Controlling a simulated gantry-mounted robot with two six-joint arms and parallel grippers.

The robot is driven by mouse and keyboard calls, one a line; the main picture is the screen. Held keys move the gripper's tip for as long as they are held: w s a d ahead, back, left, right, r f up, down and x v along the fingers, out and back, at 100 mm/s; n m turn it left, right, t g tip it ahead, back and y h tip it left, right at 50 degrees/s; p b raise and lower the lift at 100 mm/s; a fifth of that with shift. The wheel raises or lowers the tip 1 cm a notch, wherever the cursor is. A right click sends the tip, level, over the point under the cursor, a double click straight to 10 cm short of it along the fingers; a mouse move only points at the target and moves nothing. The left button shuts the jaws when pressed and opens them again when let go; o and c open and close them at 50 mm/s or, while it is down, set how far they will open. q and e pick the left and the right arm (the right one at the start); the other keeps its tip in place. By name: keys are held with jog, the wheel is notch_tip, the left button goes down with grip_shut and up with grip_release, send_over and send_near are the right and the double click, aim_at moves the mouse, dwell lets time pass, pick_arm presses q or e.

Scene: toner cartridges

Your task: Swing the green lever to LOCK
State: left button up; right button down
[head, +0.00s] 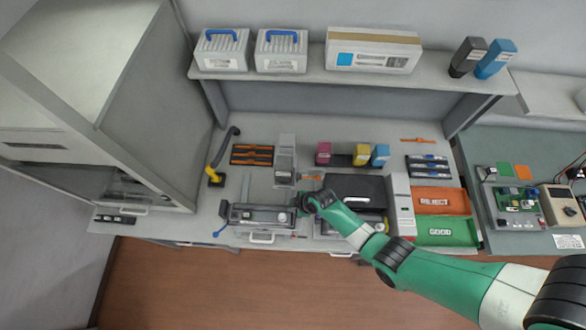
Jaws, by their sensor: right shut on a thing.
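A grey fixture (262,214) with a long dark bed stands near the front edge of the bench, left of centre. My right gripper (303,207) is at the fixture's right end, its arm coming in from the lower right. It is shut on what I take to be the green lever; the hand covers the lever, so its angle and any LOCK mark cannot be read. A blue handle (220,232) sticks out at the fixture's left end. My left gripper is not in view.
A dark flat unit (358,189) lies behind my right forearm. Magenta (323,151), yellow (361,152) and blue (380,154) cartridges stand behind. A shelf (300,78) overhangs the back.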

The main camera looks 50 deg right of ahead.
jog(key=shift+s+a+n+y, duration=0.15)
jog(key=shift+n+y, duration=0.1)
jog(key=shift+n, duration=0.4)
jog(key=shift+s+a+n+y, duration=0.1)
jog(key=shift+n+y, duration=0.15)
jog(key=shift+n, duration=0.4)
jog(key=c, duration=0.7)
grip_release()
jog(key=shift+a, duration=0.1)
